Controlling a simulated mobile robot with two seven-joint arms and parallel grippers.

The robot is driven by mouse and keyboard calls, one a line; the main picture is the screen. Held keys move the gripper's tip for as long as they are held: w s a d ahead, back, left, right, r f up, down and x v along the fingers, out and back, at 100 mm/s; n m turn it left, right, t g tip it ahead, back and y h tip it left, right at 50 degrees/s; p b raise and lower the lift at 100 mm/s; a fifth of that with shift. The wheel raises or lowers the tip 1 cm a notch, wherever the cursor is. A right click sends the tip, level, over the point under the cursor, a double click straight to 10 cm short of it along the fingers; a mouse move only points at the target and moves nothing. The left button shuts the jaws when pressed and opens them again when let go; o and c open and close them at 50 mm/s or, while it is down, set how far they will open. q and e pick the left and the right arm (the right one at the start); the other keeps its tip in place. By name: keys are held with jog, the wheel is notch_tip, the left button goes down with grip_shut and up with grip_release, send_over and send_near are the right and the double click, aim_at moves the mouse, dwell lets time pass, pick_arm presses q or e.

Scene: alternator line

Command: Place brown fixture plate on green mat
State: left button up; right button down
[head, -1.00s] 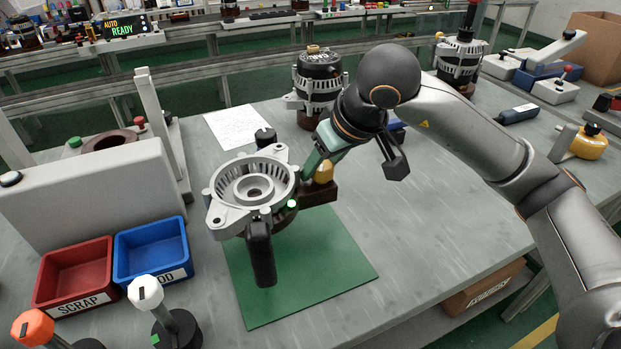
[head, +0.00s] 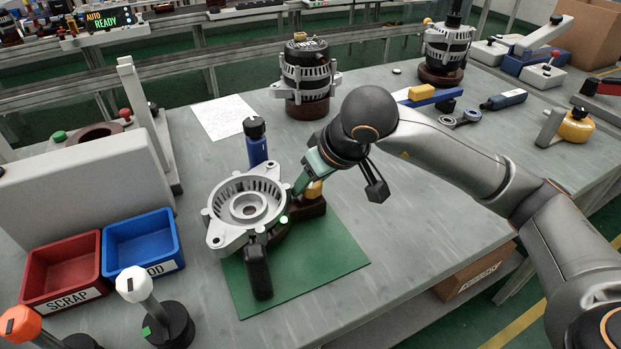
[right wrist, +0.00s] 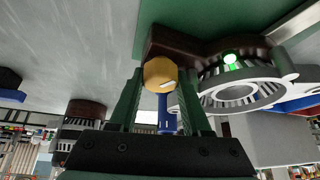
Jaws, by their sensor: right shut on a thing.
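The brown fixture plate (head: 313,207) carries a silver alternator housing (head: 240,212), a lit green lamp, a black handle (head: 258,272) and a yellow knob (head: 314,189). It is level over the back part of the green mat (head: 322,262); I cannot tell whether it touches the mat or hangs just above it. My right gripper (head: 304,180) is shut on the yellow knob, which shows between the fingers in the right wrist view (right wrist: 160,74). The brown plate (right wrist: 190,44) lies beyond the knob there. My left gripper is not in view.
Red (head: 62,272) and blue (head: 142,243) bins stand left of the mat. An alternator (head: 306,80) stands behind. The table right of the mat is clear.

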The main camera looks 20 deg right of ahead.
jog(key=shift+c, duration=1.8)
grip_release()
jog(key=shift+f, duration=0.1)
jog(key=shift+r+p, duration=0.3)
jog(key=v, duration=1.1)
jog(key=shift+s+r, duration=0.3)
jog(key=shift+d, duration=0.1)
